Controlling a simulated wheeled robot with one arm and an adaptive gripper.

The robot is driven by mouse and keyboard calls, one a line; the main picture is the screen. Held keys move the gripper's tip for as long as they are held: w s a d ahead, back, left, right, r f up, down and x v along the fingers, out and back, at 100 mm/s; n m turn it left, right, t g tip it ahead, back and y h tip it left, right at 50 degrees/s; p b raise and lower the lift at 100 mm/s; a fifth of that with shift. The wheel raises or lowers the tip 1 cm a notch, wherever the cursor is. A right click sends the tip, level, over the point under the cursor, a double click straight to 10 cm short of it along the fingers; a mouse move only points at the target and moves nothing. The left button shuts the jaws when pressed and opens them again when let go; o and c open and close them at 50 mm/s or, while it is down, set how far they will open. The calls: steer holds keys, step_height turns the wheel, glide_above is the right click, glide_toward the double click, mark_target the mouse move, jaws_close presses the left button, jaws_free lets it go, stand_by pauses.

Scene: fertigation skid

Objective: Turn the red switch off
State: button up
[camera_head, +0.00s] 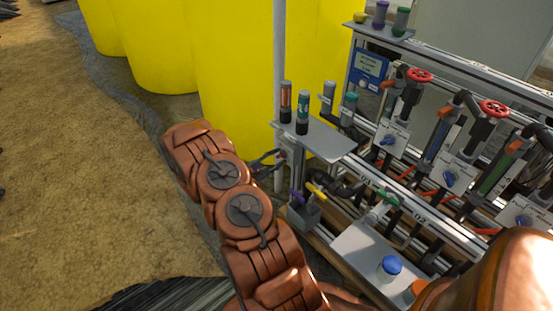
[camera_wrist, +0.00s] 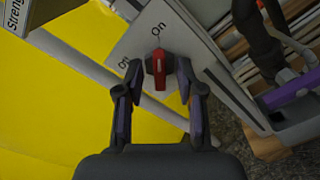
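The red switch (camera_wrist: 159,72) sits on a light grey plate (camera_wrist: 130,45) in the wrist view. Its narrow end lies toward the "On" label (camera_wrist: 158,29); a second label (camera_wrist: 123,64), partly covered and probably "Off", is to its left. My gripper (camera_wrist: 160,78) is open, with one finger on each side of the switch. Small gaps seem to show between the fingers and the switch; I cannot tell whether they touch it. In the head view my gripper (camera_head: 268,163) is at the left end of the skid, and the switch cannot be made out there.
Yellow tanks (camera_head: 240,70) stand behind a grey upright post (camera_head: 279,60). A small shelf (camera_head: 325,140) with bottles is just above and right of my gripper. Red valve wheels (camera_head: 419,75) and pipes fill the right. Open ground lies left.

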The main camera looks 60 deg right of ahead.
jaws_close()
steer(key=shift+n, duration=0.3)
stand_by(0.4)
steer(key=n, duration=1.3)
steer(key=shift+n, duration=2.2)
